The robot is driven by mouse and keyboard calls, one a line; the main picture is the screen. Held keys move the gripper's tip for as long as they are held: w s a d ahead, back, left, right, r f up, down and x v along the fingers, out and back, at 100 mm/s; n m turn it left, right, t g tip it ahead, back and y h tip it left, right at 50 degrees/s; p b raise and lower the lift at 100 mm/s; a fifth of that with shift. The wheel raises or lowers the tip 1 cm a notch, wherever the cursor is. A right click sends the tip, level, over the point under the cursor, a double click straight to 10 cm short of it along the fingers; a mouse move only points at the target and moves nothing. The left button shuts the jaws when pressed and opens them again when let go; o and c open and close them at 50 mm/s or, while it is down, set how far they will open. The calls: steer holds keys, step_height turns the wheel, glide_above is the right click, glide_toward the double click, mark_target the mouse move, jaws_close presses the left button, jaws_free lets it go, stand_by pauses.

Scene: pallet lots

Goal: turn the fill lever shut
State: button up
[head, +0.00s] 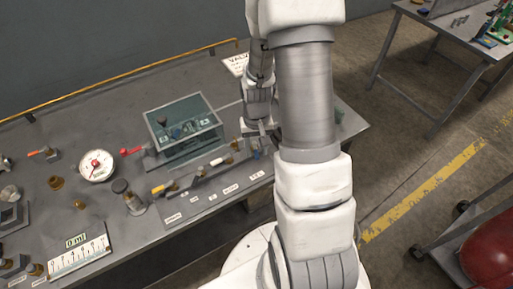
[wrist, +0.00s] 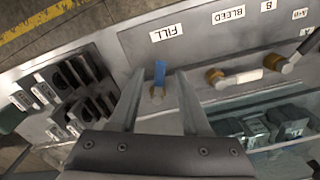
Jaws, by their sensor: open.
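The fill lever (wrist: 160,72) is a small blue handle on a brass stem, beside the FILL label (wrist: 168,32) on the grey valve panel (wrist: 200,50). In the wrist view my gripper (wrist: 158,80) is open, with one finger on each side of the lever; I cannot tell whether either finger touches it. In the head view my gripper (head: 259,128) hangs over the right end of the valve panel (head: 215,192), and the lever is small and partly hidden there.
The BLEED lever (wrist: 240,76) with a pale handle sits right of the fill lever. A glass tank (head: 185,130) stands behind the panel. A dark slotted rack (wrist: 72,90) is close on the left in the wrist view. A dial gauge (head: 96,166) stands farther left.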

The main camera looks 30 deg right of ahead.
steer(key=shift+c, duration=0.4)
jaws_close()
steer(key=shift+a, duration=0.1)
steer(key=m, duration=0.1)
steer(key=m+b, duration=0.1)
steer(key=shift+w+a+m, duration=0.25)
steer(key=shift+a+m, duration=0.15)
steer(key=m, duration=0.1)
steer(key=w+a+m, duration=0.1)
steer(key=m, duration=0.1)
steer(key=shift+m, duration=0.3)
steer(key=m, duration=0.3)
steer(key=w+m+p, duration=0.1)
steer(key=shift+w+a+r, duration=0.1)
steer(key=shift+a, duration=0.15)
steer(key=shift+w+m+p, duration=0.25)
steer(key=shift+m+p, duration=0.05)
steer(key=shift+m, duration=0.5)
steer(key=shift+w+m+p, duration=0.25)
steer(key=shift+m, duration=0.55)
